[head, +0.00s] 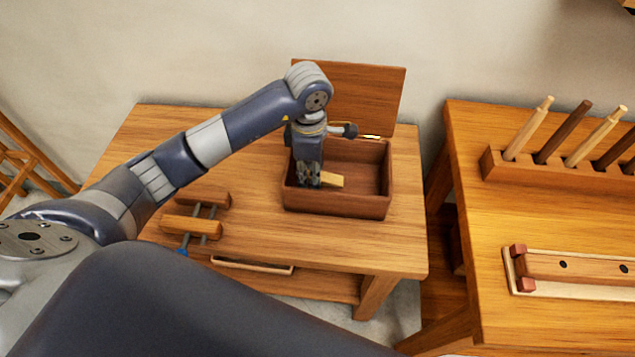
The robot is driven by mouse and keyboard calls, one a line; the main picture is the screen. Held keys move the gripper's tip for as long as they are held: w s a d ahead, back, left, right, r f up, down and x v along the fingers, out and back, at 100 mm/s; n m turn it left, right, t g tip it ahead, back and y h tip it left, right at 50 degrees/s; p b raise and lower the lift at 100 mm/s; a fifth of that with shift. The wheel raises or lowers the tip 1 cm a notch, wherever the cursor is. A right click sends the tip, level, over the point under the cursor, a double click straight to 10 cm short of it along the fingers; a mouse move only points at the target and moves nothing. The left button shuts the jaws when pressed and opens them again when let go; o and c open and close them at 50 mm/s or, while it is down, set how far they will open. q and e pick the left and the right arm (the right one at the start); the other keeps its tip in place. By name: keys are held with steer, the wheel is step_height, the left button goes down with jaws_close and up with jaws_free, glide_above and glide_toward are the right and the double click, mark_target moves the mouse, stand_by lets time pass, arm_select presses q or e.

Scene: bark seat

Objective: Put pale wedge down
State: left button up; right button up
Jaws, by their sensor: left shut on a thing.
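The pale wedge (331,180) is a small light-wood piece inside the open wooden box (340,204) on the left table. My left gripper (309,183) points down into the box and is shut on the wedge, near the box's left front side. Part of the wedge is hidden behind the fingers. I cannot tell whether the wedge touches the box floor. The box lid (352,92) stands open at the back. My right gripper is not in view.
A wooden clamp (194,224) lies on the left table (395,240), left of the box. A second table (490,215) at the right holds a rack (550,175) of pegs and a long wooden piece (575,268). A gap separates the tables.

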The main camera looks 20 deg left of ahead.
mark_target(310, 174)
arm_select(q)
step_height(310, 174, down, 5)
steer(key=shift+f+p, duration=0.1)
steer(key=shift+p, duration=0.2)
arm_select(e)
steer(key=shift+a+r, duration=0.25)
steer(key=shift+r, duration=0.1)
arm_select(q)
steer(key=shift+f+b, duration=0.3)
steer(key=o, duration=0.6)
steer(key=shift+r, duration=0.1)
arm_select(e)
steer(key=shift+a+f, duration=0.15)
arm_select(q)
steer(key=shift+r, duration=0.15)
steer(key=shift+r, duration=0.25)
step_height(310, 174, up, 12)
steer(key=shift+f+b, duration=0.2)
steer(key=shift+b, duration=0.45)
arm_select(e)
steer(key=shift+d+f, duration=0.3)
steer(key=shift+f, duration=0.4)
